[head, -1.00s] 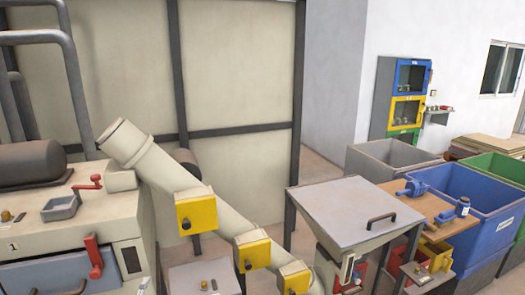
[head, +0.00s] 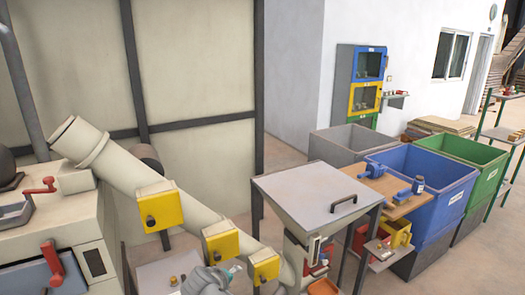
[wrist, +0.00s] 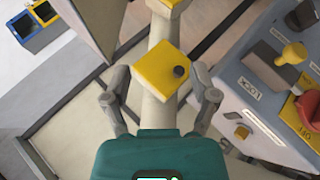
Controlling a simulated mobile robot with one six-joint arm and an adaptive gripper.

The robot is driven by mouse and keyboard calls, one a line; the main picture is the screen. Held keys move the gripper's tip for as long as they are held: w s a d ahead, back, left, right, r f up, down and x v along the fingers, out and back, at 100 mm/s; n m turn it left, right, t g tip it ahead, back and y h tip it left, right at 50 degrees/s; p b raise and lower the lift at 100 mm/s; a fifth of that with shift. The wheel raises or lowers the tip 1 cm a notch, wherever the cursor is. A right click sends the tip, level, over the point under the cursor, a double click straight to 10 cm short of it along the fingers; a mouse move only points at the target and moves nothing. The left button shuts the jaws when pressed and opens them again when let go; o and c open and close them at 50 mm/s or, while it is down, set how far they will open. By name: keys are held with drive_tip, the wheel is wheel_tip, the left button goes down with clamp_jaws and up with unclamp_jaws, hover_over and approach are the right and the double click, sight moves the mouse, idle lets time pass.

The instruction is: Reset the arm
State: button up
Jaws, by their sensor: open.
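My gripper (wrist: 158,76) is open in the wrist view, its two grey fingers spread wide beyond its teal body, with nothing between them that it grips. Past the fingers, in line with the gap, is a yellow box (wrist: 160,62) with a dark knob, on a pale sloping pipe. I cannot tell the distance between the fingers and the box. In the head view, a grey part of my arm shows at the bottom edge, in front of the pipe (head: 120,160); the fingers cannot be made out there.
A control panel (wrist: 255,85) with a yellow knob and a red part lies right of the gripper. In the head view, several yellow boxes sit along the pipe. A grey-topped stand (head: 310,195) and a blue bin (head: 430,185) stand right. Open floor shows at far right.

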drive_tip(key=s+d+f+m+g+y, duration=0.2)
drive_tip(key=d+m+g, duration=0.2)
drive_tip(key=d, duration=0.9)
drive_tip(key=s+d+f+m+g+y, duration=0.1)
drive_tip(key=s+d+f+m+g, duration=0.1)
drive_tip(key=d, duration=1.1)
drive_tip(key=shift+s+f+m+g+y+p, duration=0.35)
drive_tip(key=shift+f+m+g, duration=0.4)
drive_tip(key=shift+m+g, duration=0.8)
